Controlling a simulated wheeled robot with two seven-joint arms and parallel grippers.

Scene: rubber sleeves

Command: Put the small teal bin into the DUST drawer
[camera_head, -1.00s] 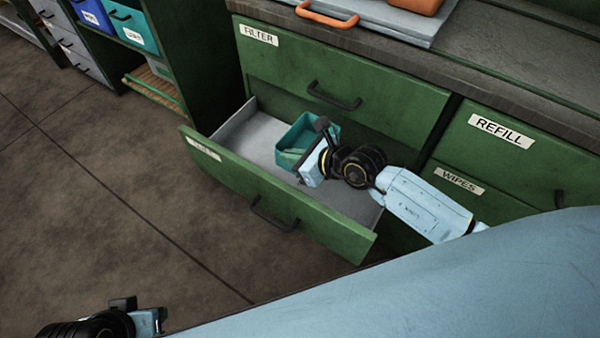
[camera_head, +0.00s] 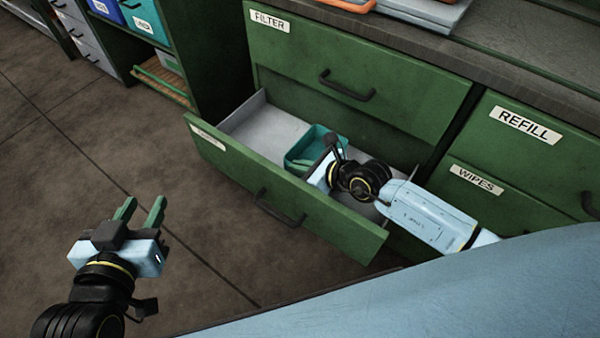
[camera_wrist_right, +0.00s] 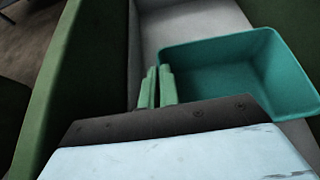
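The small teal bin (camera_head: 308,150) is inside the open drawer (camera_head: 265,130) below the FILTER drawer, towards its middle. The drawer's front label (camera_head: 207,131) is too slanted to read. My right gripper (camera_head: 318,172) reaches into the drawer from the right, at the bin's near side. In the right wrist view its two green fingers (camera_wrist_right: 159,88) are close together with the teal bin's (camera_wrist_right: 235,75) side wall between them. I cannot tell whether the bin touches the drawer floor. My left gripper (camera_head: 141,212) is empty, fingers apart, above the floor at lower left.
The FILTER drawer (camera_head: 350,80), REFILL drawer (camera_head: 540,150) and WIPES drawer (camera_head: 490,200) are closed. A worktop (camera_head: 440,55) runs above. Shelves with a blue bin (camera_head: 107,10) and another teal bin (camera_head: 147,20) stand at upper left. Floor left of the drawer is clear.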

